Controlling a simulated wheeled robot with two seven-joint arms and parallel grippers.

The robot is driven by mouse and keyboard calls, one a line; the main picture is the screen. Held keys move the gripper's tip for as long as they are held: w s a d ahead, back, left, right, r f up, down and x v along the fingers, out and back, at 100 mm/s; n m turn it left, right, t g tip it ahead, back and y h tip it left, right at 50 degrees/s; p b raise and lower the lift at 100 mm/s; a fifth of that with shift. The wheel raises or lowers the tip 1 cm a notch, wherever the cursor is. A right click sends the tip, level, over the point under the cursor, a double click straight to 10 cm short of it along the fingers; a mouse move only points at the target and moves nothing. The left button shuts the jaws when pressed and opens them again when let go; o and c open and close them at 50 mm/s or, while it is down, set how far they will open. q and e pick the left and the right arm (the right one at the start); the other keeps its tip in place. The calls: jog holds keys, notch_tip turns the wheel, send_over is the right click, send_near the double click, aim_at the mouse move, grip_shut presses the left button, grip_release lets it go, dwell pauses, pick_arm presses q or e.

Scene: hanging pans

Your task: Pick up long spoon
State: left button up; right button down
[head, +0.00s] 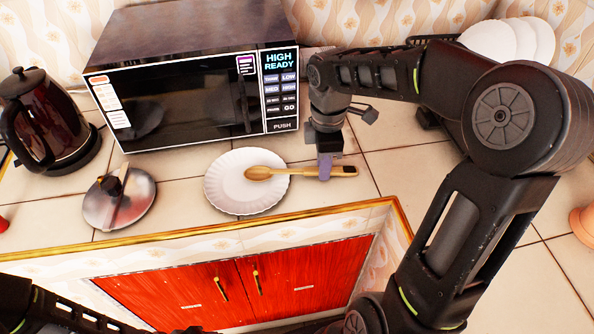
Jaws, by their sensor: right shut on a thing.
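The long wooden spoon (282,172) lies across the white scalloped plate (222,183), its bowl over the plate and its handle reaching right past the rim. My right gripper (324,168) points down and is shut on the spoon's handle, to the right of the plate. The spoon looks level; I cannot tell whether it touches the plate. Part of my left arm shows at the lower left, but its gripper is out of the picture.
A black microwave (180,105) stands behind the plate. A dark kettle (48,115) and a metal lid (97,208) are to the left. White plates (480,42) stand at the back right. Red cabinet doors (195,290) are below the counter's front edge. Tiled counter is clear right of the spoon.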

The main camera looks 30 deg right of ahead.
notch_tip(320, 180, up, 10)
dwell(0.6)
jog(key=shift+s+a, duration=0.1)
dwell(0.8)
